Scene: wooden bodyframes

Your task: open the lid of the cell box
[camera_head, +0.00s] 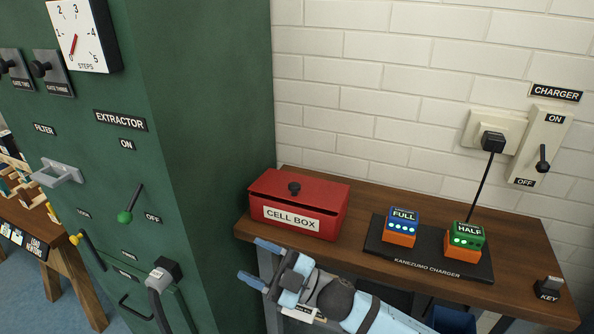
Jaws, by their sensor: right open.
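The red cell box (330,222) stands on the wooden shelf, with a white "CELL BOX" label on its front. Its red lid (320,190) lies on top and looks shut, with a black knob (294,188) in the middle. My right gripper (258,262) is in front of and below the box, near the shelf's front left edge. Its two blue fingers point left and are spread apart, with nothing visible between them. It looks clear of the lid and knob. The inside of the box is hidden. My left gripper is not in view.
A charger base (440,258) holds a blue "FULL" cell (403,218) and a green "HALF" cell (467,236) right of the box. A key switch (548,289) sits at the shelf's right end. The green extractor cabinet (205,150) rises close on the left. A tiled wall stands behind.

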